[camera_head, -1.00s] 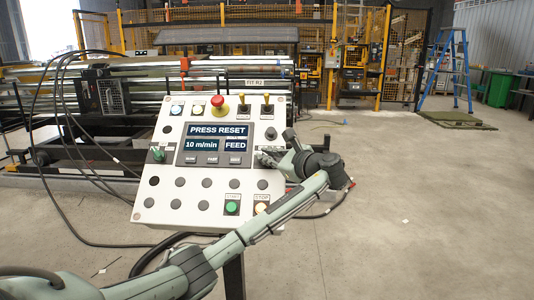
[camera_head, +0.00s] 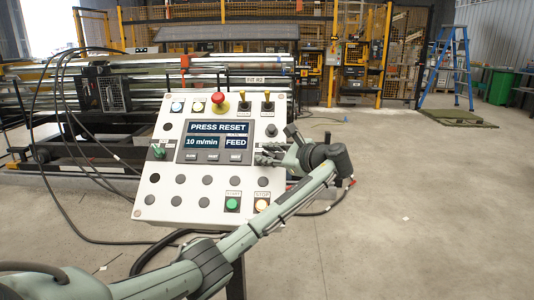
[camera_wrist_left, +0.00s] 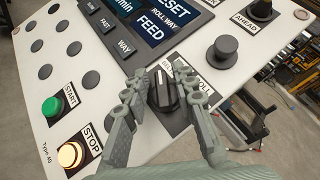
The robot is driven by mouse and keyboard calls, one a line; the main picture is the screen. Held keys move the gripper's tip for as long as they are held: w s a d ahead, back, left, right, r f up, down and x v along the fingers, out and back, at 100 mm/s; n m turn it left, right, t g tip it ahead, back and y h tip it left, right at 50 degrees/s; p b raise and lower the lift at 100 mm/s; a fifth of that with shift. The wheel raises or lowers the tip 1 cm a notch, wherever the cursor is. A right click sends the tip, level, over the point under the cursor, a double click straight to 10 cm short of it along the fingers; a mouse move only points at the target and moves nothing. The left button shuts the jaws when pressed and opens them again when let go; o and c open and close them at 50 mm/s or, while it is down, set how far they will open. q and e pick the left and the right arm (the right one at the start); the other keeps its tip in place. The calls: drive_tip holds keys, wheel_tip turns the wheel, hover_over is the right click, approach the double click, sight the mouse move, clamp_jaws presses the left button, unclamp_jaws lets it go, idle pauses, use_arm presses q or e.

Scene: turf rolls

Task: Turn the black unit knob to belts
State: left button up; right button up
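The black unit knob (camera_wrist_left: 163,90) sits on a dark plate on the sloped white control panel (camera_wrist_left: 30,95), with a pale mark on its face. A label above it is partly covered; parts of words show, one ending in "ROLL". My left gripper (camera_wrist_left: 161,72) is open, with one finger on each side of the knob; I cannot tell whether they touch it. In the head view, my left gripper (camera_head: 268,155) is at the panel's right edge and hides the knob. My right gripper is not in view.
A round black button (camera_wrist_left: 223,50) and a selector marked AHEAD (camera_wrist_left: 261,10) are close by. The lit stop button (camera_wrist_left: 71,154) and green start button (camera_wrist_left: 52,105) are lower left. A red emergency stop (camera_head: 217,102) tops the panel.

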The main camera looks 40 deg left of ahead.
use_arm(q)
drive_tip(key=shift+r, duration=0.15)
drive_tip(key=shift+d, duration=0.35)
drive_tip(key=v, duration=1.1)
drive_tip(key=shift+s+d, duration=0.1)
drive_tip(key=shift+s, duration=0.05)
